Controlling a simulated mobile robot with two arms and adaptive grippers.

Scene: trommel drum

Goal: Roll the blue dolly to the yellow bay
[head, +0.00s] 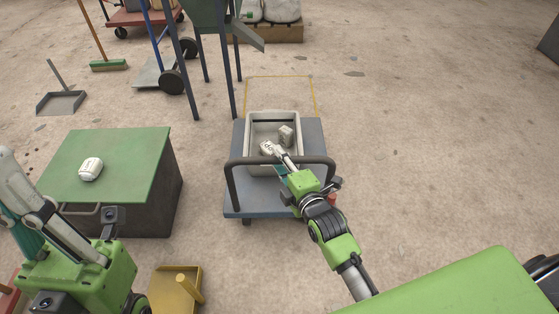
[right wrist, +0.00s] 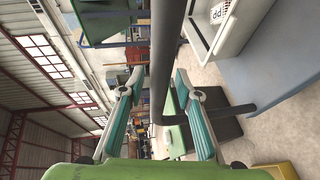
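The blue dolly (head: 244,207) stands on the floor in the middle of the head view, with its dark push handle (head: 233,172) on the near side. A light grey crate (head: 250,135) with small pale items sits on its deck. The yellow bay (head: 280,77) is a yellow outline on the floor just beyond the dolly. My right gripper (head: 281,163) is at the handle. In the right wrist view, the handle bar (right wrist: 167,60) passes between its parted fingers (right wrist: 158,100), with gaps showing. My left gripper (head: 35,215) is at the lower left, away from the dolly; its fingertips are unclear.
A green-topped dark box (head: 120,160) with a white item (head: 91,169) stands left of the dolly. The blue legs of a machine (head: 228,75) rise close to the dolly's far left. A yellow dustpan-like object (head: 165,290) lies in front. The floor right of the dolly is clear.

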